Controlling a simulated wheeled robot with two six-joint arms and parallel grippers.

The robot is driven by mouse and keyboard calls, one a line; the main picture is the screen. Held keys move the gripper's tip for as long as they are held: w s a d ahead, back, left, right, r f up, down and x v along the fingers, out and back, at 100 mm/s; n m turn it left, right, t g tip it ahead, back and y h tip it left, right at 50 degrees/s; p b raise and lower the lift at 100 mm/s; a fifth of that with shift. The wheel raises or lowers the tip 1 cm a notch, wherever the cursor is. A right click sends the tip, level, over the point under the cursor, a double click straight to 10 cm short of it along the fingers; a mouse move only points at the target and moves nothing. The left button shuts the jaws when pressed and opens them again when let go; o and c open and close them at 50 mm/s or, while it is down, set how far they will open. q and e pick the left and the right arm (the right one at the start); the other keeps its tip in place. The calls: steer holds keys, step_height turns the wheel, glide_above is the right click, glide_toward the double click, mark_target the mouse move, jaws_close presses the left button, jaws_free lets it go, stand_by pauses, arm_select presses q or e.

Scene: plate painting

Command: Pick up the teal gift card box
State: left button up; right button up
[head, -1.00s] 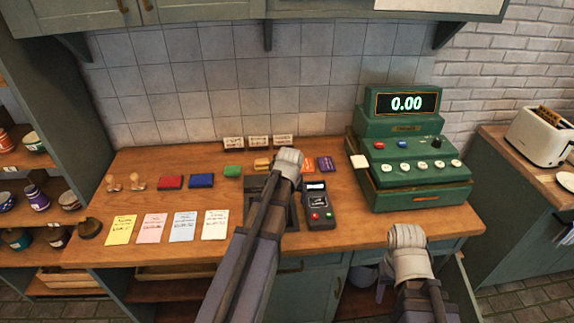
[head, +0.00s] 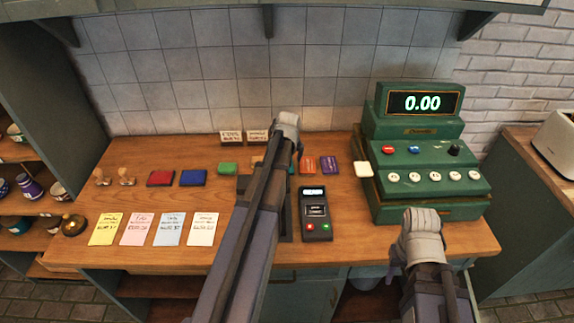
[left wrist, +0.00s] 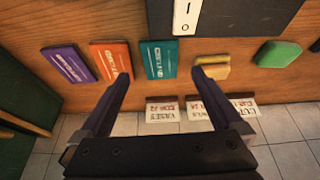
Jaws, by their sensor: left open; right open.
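An orange box (left wrist: 110,60) and a purple box (left wrist: 68,65) lie beside the teal one. A card terminal (head: 316,213) and the green register (head: 428,185) stand close by.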

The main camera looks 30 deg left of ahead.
arm_select(q)
steer(key=b+x, duration=0.2)
steer(key=shift+w+f, duration=0.2)
steer(key=shift+f, duration=0.15)
steer(key=shift+a, duration=0.1)
steer(key=b+x, duration=0.4)
steer(key=x, duration=0.1)
steer(key=shift+w+a+r, duration=0.1)
steer(key=shift+w+a, duration=0.25)
steer(key=shift+r, duration=0.1)
steer(key=shift+b, duration=0.35)
steer(key=c, duration=1.2)
steer(key=shift+c, duration=0.2)
